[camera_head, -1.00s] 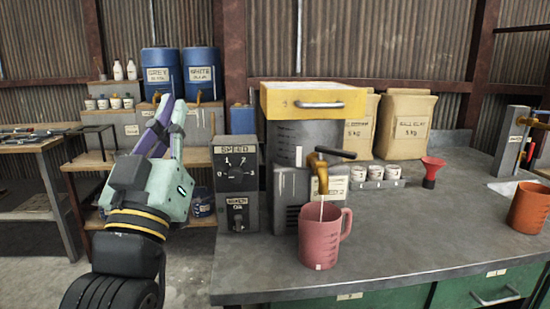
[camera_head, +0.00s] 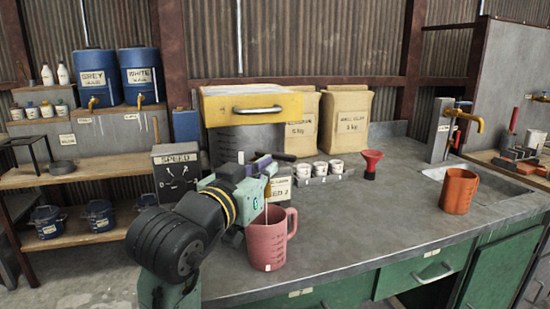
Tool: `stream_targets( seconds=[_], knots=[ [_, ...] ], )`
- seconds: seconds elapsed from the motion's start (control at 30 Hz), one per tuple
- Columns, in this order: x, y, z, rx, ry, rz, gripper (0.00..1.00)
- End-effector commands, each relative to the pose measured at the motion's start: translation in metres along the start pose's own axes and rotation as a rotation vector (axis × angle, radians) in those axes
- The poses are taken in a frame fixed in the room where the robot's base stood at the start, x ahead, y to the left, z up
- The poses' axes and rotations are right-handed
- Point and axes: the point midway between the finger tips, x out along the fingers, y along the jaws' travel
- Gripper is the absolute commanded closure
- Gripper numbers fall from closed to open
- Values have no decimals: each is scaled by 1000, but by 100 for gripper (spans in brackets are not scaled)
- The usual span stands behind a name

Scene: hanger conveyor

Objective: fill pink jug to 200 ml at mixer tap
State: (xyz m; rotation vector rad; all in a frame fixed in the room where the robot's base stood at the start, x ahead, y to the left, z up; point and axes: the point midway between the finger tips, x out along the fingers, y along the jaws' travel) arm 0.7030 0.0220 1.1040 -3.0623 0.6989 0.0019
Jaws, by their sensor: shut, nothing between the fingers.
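The pink jug (camera_head: 268,244) stands upright near the front edge of the grey bench, handle to the right, with dark marks on its side. A thin pale stream or line shows at its mouth, below the mixer tap; the liquid level inside cannot be read. My gripper and wrist hide most of the brass tap body and part of the mixer.
A yellow hopper (camera_head: 250,107) tops the mixer, with the speed box (camera_head: 176,172) at its left. Paper sacks (camera_head: 345,122), small white pots (camera_head: 320,168) and a red funnel (camera_head: 372,163) stand behind. An orange jug (camera_head: 459,191) stands right by a sink and brass tap (camera_head: 465,118). The bench's middle is clear.

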Motion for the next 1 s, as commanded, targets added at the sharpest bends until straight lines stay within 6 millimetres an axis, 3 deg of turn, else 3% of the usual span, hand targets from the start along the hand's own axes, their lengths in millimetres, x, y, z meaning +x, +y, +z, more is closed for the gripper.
stream_targets(
  seconds=[0.1,0.3,0.77,1.0],
  knots=[
    [20,0,-2,-3,-2,1,100],
    [36,-1,-1,-1,0,-1,100],
    [40,-1,0,0,1,-3,100],
    [53,-3,0,0,0,-35,100]
  ],
)
